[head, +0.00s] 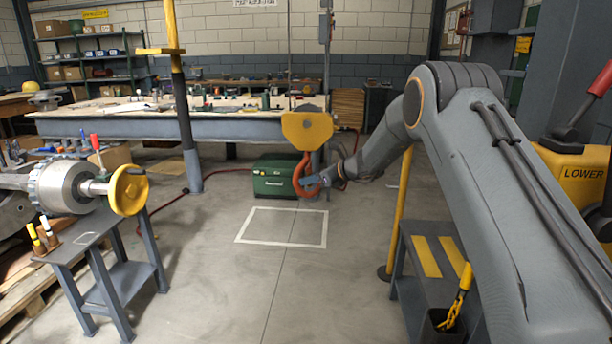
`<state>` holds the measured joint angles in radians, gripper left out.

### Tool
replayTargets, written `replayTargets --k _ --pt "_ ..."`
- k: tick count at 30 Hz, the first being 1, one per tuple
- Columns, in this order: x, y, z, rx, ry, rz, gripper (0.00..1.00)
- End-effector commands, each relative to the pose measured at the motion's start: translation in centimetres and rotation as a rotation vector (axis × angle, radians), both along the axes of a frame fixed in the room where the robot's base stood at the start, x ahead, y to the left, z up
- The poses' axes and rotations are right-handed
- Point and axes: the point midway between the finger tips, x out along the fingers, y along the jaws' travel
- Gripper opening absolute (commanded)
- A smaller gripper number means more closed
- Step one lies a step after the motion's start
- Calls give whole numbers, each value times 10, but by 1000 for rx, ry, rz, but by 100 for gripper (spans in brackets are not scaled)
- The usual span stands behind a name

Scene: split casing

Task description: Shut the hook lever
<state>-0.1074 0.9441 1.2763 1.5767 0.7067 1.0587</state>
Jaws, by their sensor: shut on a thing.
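An orange-red hook (301,180) hangs from a yellow hook block (307,130) in the middle of the head view, in front of the long workbench. My arm reaches in from the right, and my gripper (334,178) is at the right side of the hook, by its opening. Its jaws are shut on a small part there, which looks to be the hook lever. The fingers and the lever are too small and overlapped to tell apart, so the lever's angle is unclear.
A green case (275,179) stands on the floor behind the hook. A white floor square (283,227) lies below. A machine with a yellow wheel (129,190) is at left. A yellow box marked LOWER (575,175) with a red-handled lever (599,82) is at right. The middle floor is clear.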

Motion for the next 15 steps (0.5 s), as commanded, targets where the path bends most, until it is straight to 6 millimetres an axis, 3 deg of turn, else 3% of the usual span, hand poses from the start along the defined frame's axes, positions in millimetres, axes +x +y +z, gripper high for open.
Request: replayTargets --k 15 --pt "-1 -12 7 -360 12 0 0"
